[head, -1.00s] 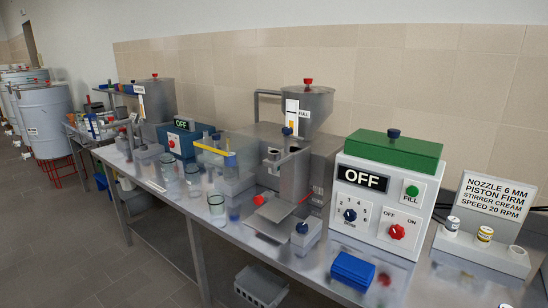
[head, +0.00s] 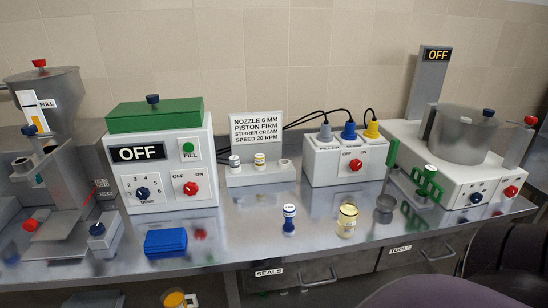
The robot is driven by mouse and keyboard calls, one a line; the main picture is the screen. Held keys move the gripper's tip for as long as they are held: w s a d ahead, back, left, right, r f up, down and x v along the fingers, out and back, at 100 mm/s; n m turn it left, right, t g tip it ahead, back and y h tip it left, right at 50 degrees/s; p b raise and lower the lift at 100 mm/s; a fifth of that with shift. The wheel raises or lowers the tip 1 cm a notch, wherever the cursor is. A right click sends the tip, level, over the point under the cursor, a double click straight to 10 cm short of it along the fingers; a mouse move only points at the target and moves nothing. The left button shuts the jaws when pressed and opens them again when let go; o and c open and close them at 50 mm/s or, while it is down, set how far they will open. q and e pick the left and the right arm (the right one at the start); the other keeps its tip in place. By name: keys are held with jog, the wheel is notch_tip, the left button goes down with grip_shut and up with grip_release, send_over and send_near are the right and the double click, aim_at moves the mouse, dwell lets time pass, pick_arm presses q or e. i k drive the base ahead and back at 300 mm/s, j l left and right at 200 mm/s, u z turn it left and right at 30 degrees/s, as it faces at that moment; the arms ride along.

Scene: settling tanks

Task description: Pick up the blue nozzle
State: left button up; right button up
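No part is labelled plainly as the blue nozzle. A small upright blue piece with a white lettered top (head: 289,218) stands on the steel bench near its front edge; it may be the nozzle, but I cannot tell for sure. A blue conical piece (head: 349,131) with a cable stands on the white socket box, between a grey one (head: 325,132) and a yellow one (head: 372,129). Neither of my grippers shows in the head view.
The steel bench (head: 250,215) holds a control box reading OFF (head: 160,160), a blue box (head: 166,242), a yellow-topped jar (head: 347,220), a grey cup (head: 384,207) and a stirrer machine (head: 465,135). Dark chair backs (head: 490,255) stand at the front right.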

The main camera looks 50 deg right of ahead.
aim_at(289, 210)
jog(key=z, duration=1.55)
